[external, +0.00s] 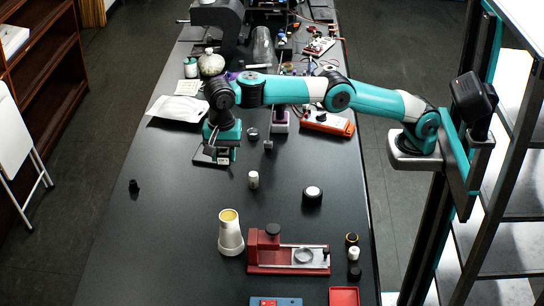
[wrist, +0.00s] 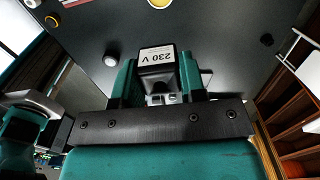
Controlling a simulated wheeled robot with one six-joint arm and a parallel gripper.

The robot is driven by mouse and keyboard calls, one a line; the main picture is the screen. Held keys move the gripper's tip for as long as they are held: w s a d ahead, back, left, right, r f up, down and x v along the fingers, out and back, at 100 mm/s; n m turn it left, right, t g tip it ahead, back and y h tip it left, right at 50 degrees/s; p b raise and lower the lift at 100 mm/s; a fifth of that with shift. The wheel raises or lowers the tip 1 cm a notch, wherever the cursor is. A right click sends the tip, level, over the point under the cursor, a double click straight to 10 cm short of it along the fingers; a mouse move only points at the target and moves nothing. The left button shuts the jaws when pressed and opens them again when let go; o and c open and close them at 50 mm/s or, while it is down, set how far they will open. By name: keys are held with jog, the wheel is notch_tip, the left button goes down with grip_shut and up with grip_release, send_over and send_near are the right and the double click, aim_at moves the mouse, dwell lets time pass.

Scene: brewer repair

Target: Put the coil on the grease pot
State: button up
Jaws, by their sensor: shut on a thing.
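The coil (wrist: 157,57) is a dark block with a white "230 V" label, held between the teal fingers of my gripper (wrist: 158,84) in the wrist view. In the external view my gripper (external: 220,155) hangs over the left middle of the bench, with the coil mostly hidden there. A low round black pot with a white top (external: 312,195) stands to its right and nearer the camera; it may be the grease pot, but no label can be read. It also appears apart from the coil in the wrist view (wrist: 110,60).
A cream cone (external: 231,235) and a red fixture (external: 268,255) stand nearer the camera. A small black knob (external: 133,186) lies left. Papers (external: 178,110) lie behind. The bench's left front is clear.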

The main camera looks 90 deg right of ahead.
send_over(229, 216)
notch_tip(229, 216, down, 14)
jog(key=shift+f+p, duration=0.1)
jog(key=shift+p, duration=0.2)
jog(key=shift+f+p, duration=0.75)
jog(key=shift+f, duration=1.95)
jog(key=shift+f, duration=0.2)
jog(key=o, duration=1)
jog(key=shift+c, duration=0.2)
jog(key=shift+r, duration=0.15)
